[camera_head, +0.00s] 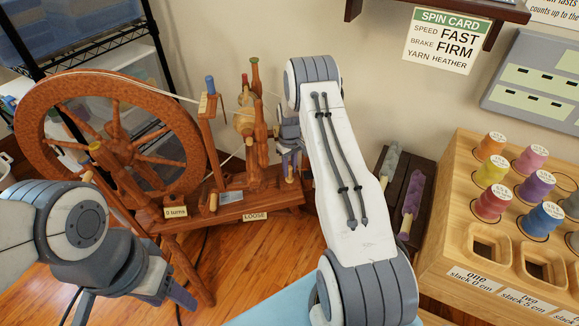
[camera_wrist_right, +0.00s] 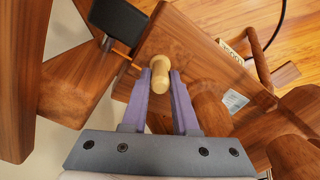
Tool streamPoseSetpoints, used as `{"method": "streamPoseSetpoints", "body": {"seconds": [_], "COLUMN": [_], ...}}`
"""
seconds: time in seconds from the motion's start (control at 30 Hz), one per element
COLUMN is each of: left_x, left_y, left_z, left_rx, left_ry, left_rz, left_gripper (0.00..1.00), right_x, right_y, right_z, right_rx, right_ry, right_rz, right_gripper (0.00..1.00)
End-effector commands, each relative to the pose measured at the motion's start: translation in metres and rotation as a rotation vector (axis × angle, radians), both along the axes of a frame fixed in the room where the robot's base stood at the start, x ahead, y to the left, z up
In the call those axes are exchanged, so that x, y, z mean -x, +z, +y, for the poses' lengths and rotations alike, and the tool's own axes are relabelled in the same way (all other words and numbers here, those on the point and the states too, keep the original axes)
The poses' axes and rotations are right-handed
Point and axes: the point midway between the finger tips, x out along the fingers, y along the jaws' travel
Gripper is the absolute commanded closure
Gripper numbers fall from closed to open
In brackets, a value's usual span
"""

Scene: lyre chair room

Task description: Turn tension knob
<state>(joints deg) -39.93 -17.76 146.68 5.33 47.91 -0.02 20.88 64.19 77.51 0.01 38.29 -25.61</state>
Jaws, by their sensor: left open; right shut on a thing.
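The spinning wheel (camera_head: 28,120) is reddish-brown wood and stands at the left of the head view. My right gripper (camera_wrist_right: 162,85) is shut on a pale wooden knob (camera_wrist_right: 159,65), which sticks out from the wooden frame. In the head view, my right arm reaches down to the right end of the wheel's base, and the fingers partly hide the knob. Tags on the base read "0 turns" (camera_head: 175,212) and "LOOSE" (camera_head: 255,217). My left gripper (camera_head: 135,298) is open and empty at the lower left, in front of the wheel.
The spin card (camera_head: 446,40) on the wall reads speed FAST, brake FIRM, yarn HEATHER. A wooden rack (camera_head: 455,215) with several coloured spools stands at the right. A dark tray (camera_head: 400,165) with grey and purple rolls lies beside it. A black shelf stands behind the wheel.

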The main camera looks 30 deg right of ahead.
Motion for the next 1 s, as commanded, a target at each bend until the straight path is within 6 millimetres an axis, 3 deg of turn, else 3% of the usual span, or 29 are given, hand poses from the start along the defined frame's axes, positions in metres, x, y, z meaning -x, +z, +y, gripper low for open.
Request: {"method": "streamPoseSetpoints", "body": {"seconds": [0.73,0.77,0.8,0.83,1.0], "left_x": [0.0,0.0,0.0,0.0,0.0], "left_y": [0.004,0.004,0.004,0.004,0.0039], "left_z": [0.0,0.0,0.0,0.0,0.0], "left_rx": [0.0,0.0,0.0,0.0,0.0], "left_ry": [0.0,0.0,0.0,0.0,0.0], "left_rz": [0.0,0.0,0.0,0.0,0.0], "left_gripper": [0.42,0.42,0.42,0.42,0.42], "right_x": [0.0005,0.0005,0.0005,0.0005,0.0003], "right_y": [-0.0002,-0.0002,-0.0002,-0.0002,-0.0001], "right_z": [0.0012,0.0013,0.0012,0.0012,0.0009], "right_rx": [-0.001,-0.001,-0.001,-0.001,-0.001], "right_ry": [0.097,0.097,0.097,0.097,0.096], "right_rz": [0.002,0.002,0.002,0.002,0.001], "right_gripper": [1.0,0.65,0.5,0.43,0.43]}}
